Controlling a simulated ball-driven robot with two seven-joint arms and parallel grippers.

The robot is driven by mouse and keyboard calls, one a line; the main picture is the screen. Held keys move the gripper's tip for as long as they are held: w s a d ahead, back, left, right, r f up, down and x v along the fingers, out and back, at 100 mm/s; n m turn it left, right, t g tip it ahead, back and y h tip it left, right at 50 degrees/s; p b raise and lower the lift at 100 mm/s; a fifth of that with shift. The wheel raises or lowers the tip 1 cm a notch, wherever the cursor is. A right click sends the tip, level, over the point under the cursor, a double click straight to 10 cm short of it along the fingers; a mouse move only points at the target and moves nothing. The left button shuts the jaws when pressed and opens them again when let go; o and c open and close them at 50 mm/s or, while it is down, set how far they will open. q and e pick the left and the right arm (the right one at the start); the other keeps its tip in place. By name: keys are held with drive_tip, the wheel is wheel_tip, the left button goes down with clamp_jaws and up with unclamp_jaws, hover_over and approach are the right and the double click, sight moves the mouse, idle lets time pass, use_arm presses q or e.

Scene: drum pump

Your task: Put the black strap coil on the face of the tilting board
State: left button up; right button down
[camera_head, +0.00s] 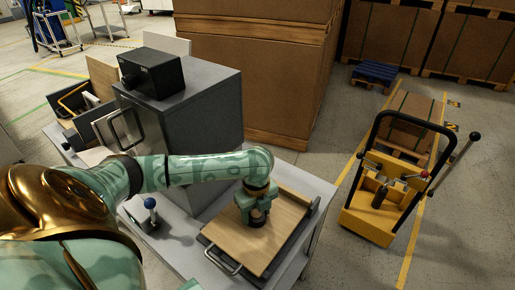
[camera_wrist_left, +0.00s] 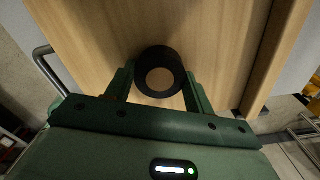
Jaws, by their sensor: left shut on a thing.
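The black strap coil (camera_wrist_left: 160,57) is a short dark ring between the two green fingers of my left gripper (camera_wrist_left: 157,88) in the left wrist view. Pale wood shows through its hole. In the head view the coil (camera_head: 258,218) is at the lower end of my left gripper (camera_head: 257,208), over the middle of the tilting board (camera_head: 274,236). The board has a light wood face and a metal handle on its near left edge. The gripper is shut on the coil. I cannot tell whether the coil touches the board. My right gripper is out of view.
A grey cabinet (camera_head: 212,125) with a black box (camera_head: 152,75) on top stands left of the board. A lever with a blue knob (camera_head: 150,204) is on the grey table. A yellow pallet truck (camera_head: 380,195) stands on the floor at right. Large cartons (camera_head: 255,70) stand behind.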

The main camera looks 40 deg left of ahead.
sight(257, 214)
use_arm(q)
drive_tip(key=o, duration=1)
wheel_tip(257, 214, up, 12)
drive_tip(key=p, duration=0.5)
drive_tip(key=shift+r, duration=0.1)
